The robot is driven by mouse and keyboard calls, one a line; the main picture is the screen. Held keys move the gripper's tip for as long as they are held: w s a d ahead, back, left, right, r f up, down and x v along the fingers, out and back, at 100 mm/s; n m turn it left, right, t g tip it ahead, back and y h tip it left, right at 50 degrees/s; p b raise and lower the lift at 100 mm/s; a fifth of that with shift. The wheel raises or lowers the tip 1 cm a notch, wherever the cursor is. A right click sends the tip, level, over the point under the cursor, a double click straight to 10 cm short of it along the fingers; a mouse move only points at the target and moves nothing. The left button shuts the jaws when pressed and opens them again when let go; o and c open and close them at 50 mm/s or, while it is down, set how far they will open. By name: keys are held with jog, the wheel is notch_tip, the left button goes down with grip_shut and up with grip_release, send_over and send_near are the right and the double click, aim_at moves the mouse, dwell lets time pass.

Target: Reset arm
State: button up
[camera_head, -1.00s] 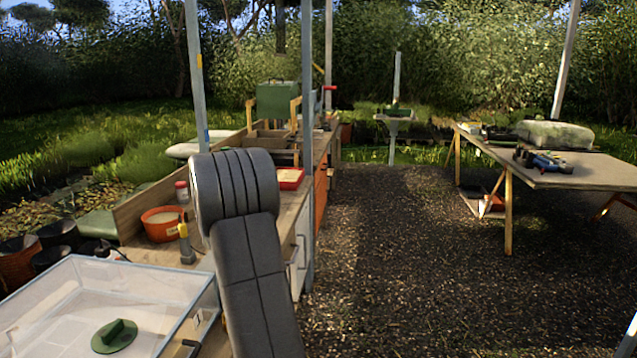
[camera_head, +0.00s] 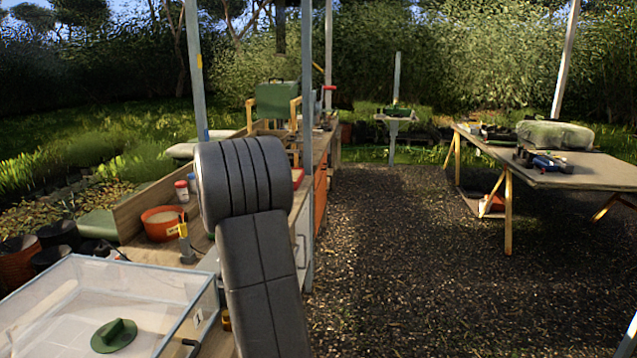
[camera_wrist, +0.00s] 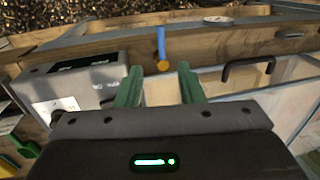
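My gripper (camera_wrist: 160,84) shows in the wrist view as two green fingers standing apart. They are open, and nothing is held between them. Beyond the fingers are a pale panel and a wooden edge. A small blue rod with an orange end (camera_wrist: 162,48) shows just past the gap, apart from the fingers. In the head view my dark grey arm stands up in front of the left bench, and my gripper is hidden.
A clear-walled bin (camera_head: 55,310) holds a green lidlike piece (camera_head: 114,335). An orange bowl (camera_head: 160,224) stands on the bench. A grey box (camera_wrist: 85,88) and a black handle (camera_wrist: 248,68) are near my gripper. Right of my arm is open gravel, then a trestle table (camera_head: 590,174).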

jog(key=s+f, duration=0.1)
jog(key=f, duration=0.7)
jog(key=s+f, duration=0.1)
jog(key=f, duration=0.4)
jog(key=shift+s+a, duration=0.15)
jog(key=shift+s, duration=0.2)
jog(key=shift+r+m, duration=0.1)
jog(key=shift+m, duration=0.3)
jog(key=shift+s+a+m+y, duration=0.1)
jog(key=shift+s+m+y, duration=0.3)
jog(key=shift+m, duration=0.4)
jog(key=shift+s+r, duration=0.1)
jog(key=shift+s, duration=0.05)
